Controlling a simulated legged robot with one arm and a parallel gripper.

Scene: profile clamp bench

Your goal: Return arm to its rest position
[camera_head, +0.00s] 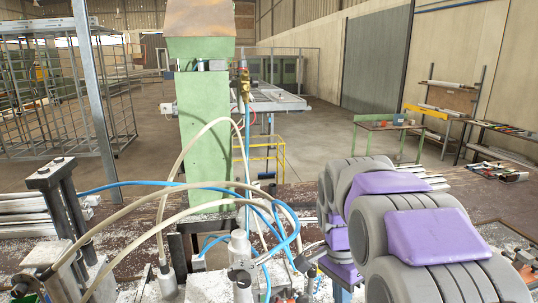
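My arm (440,245), grey with purple pads, fills the lower right of the head view, close to the camera. It is bent, and one section extends away over the bench. My gripper does not show; it is out of frame or hidden behind the arm links, so its fingers cannot be seen. The profile clamp bench (120,215) lies across the lower part of the view, its brown top strewn with metal shavings.
A green machine column (205,130) stands behind the bench. Beige and blue hoses (160,190) loop over the clamp fittings (240,255) in front of it. A dark clamp post (62,205) and metal profiles (22,215) are at left. Open floor lies beyond, with a green side table (385,126).

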